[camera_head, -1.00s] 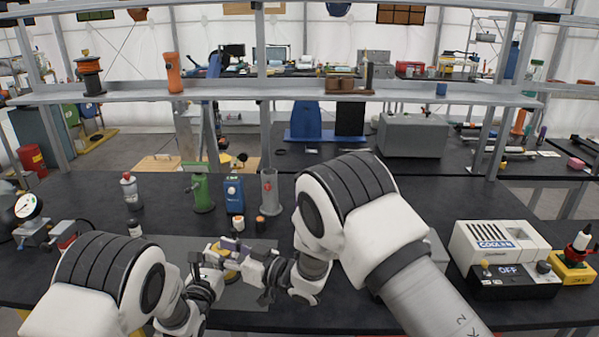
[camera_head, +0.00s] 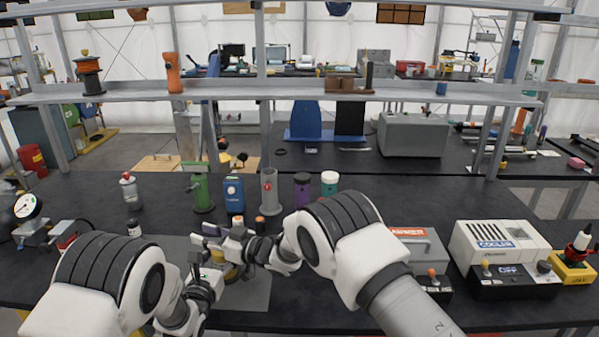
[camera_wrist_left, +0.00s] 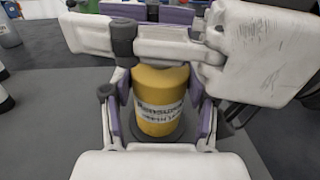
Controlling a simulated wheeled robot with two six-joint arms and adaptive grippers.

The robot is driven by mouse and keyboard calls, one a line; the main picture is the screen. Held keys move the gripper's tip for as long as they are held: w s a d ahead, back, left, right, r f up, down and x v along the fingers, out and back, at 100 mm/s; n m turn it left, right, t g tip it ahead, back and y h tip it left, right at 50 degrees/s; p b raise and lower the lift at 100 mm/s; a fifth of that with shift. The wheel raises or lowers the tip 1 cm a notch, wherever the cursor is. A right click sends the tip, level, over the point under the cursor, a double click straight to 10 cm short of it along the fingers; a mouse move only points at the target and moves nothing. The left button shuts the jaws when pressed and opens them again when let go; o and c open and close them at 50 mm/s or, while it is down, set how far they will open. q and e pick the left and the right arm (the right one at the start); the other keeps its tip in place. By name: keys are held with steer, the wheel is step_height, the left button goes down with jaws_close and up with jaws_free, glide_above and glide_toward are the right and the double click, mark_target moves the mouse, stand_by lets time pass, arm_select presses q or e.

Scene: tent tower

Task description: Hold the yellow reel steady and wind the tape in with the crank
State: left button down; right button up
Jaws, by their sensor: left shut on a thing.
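The yellow reel (camera_wrist_left: 160,100) stands upright between my left gripper's fingers in the left wrist view, with a white printed label on its side. In the head view my left gripper (camera_head: 222,277) is mostly behind its own arm, shut on the reel's sides. My right gripper (camera_head: 207,240) is just above and behind it. In the left wrist view the right gripper's white and purple fingers lie across the reel's top and cover it. A dark grey upright post (camera_wrist_left: 122,40) shows by those fingers; I cannot tell whether it is the crank. The tape cannot be made out.
The reel is over a grey mat (camera_head: 252,292) on the black bench. Behind it stand a green device (camera_head: 201,190), a blue one (camera_head: 234,194), a grey cylinder (camera_head: 269,192), and purple and green-white jars. A cooler box (camera_head: 500,245) is at right.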

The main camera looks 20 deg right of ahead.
steer(key=s+d+r+n+g+y, duration=0.15)
steer(key=s+d+n+g, duration=0.35)
steer(key=d, duration=0.6)
steer(key=w+d+r+m+t+h, duration=0.6)
steer(key=w+r+m+t, duration=0.45)
steer(key=r, duration=0.25)
steer(key=w+d+f+m+g+h, duration=0.1)
steer(key=d+f+m+h, duration=0.1)
steer(key=d+m+h, duration=0.2)
steer(key=w+d+f+m+h, duration=0.2)
steer(key=d+f+m+h, duration=0.1)
steer(key=d+m+h, duration=0.2)
steer(key=shift+w+d+m+g, duration=0.25)
steer(key=shift+m+g, duration=0.1)
